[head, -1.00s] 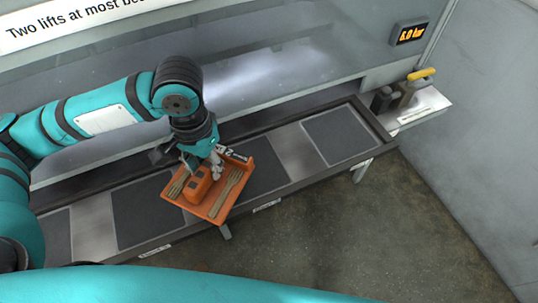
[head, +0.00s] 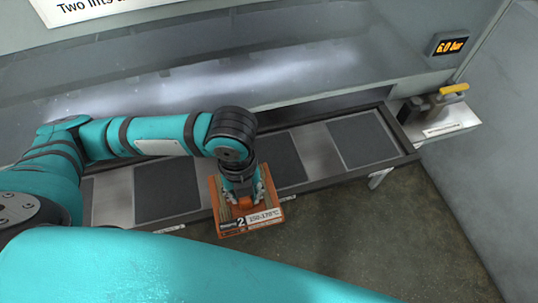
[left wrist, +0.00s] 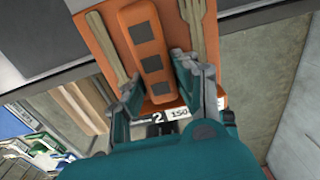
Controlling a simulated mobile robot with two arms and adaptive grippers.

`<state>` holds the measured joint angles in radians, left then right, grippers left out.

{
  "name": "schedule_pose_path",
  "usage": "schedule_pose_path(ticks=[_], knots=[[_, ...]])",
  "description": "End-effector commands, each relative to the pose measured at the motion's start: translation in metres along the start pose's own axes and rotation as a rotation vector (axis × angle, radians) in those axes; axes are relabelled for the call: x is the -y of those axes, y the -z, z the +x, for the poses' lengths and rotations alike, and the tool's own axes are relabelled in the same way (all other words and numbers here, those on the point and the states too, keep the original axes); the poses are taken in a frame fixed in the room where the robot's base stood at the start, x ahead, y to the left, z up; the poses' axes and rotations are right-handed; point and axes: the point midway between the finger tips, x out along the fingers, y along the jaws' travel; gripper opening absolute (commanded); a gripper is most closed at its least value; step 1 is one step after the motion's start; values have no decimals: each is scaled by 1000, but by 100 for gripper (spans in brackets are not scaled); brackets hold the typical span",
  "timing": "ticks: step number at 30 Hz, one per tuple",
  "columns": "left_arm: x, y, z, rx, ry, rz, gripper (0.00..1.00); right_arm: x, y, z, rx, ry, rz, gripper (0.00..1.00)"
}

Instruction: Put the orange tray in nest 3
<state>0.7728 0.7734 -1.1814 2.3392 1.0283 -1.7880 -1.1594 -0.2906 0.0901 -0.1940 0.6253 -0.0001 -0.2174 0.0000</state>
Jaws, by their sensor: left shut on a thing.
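The orange tray (head: 233,232) hangs at the front edge of the long bench in the head view, its front label reading 2 and 150-170 °C. In the left wrist view the tray (left wrist: 102,45) has a raised orange middle block (left wrist: 148,55) with dark squares, and wooden cutlery on both sides. My left gripper (head: 246,200) is shut on this block, a finger on each side. The bench's nests show as dark pads: one left of the tray (head: 168,190), one right of it (head: 283,158) and one at the far right (head: 362,138). The nest numbers are too small to read. My right gripper is out of view.
The bench has a raised dark rim (head: 395,125). A yellow-handled lever (head: 453,89) stands on a side shelf at the right. Open floor (head: 380,235) lies in front.

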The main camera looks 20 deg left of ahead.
Motion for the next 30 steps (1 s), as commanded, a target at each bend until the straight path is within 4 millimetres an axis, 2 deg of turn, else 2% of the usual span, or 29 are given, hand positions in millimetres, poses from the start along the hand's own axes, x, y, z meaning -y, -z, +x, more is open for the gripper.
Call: schedule_pose_path(ticks=[9, 15, 21, 30], knots=[[55, -68, 3, 2, 3, -9, 0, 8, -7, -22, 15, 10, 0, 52], [82, -100, 8, 2, 3, -6, 0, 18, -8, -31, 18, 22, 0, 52], [90, -111, 14, 0, 2, -5, 0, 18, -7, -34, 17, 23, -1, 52], [89, -111, 46, 2, 2, -5, 0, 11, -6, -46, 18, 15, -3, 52]])
